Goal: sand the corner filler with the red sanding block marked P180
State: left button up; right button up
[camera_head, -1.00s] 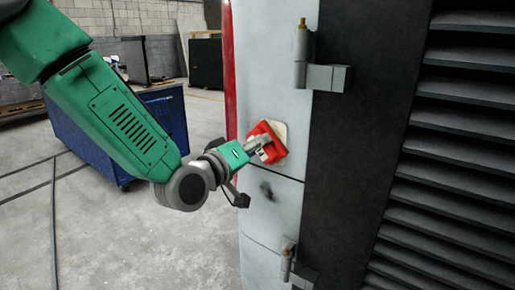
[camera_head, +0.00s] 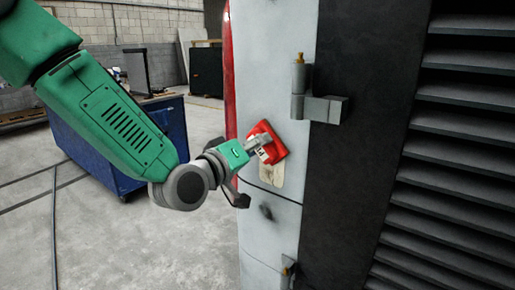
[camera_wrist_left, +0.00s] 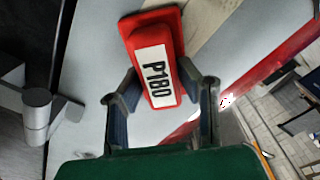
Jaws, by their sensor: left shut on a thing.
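The red sanding block (camera_head: 279,149) has a white label that reads P180 in the left wrist view (camera_wrist_left: 155,75). My left gripper (camera_head: 261,146) is shut on the block, with one finger on each side of it in the left wrist view (camera_wrist_left: 160,88). The block is at the pale body panel, over the upper part of the beige corner filler (camera_head: 271,174). The filler's lower part shows below the block, and it also shows in the left wrist view (camera_wrist_left: 212,32). I cannot tell whether the block presses on the surface. My right gripper is not in view.
A grey hinge (camera_head: 322,107) sticks out to the right of the block, and a lower hinge (camera_head: 288,270) sits below. A small dark fitting (camera_head: 266,212) is under the filler. A blue cabinet (camera_head: 165,130) stands behind my arm. The floor at left is mostly clear.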

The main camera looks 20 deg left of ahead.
pick_arm(q)
jog(key=shift+s+f+b, duration=0.1)
jog(key=shift+f+b, duration=1.3)
jog(key=shift+f, duration=0.75)
jog(key=shift+f+b, duration=2.65)
jog(key=shift+f, duration=0.95)
jog(key=shift+v, duration=2.9)
jog(key=shift+r, duration=0.1)
jog(key=v, duration=0.3)
jog(key=shift+a, duration=0.1)
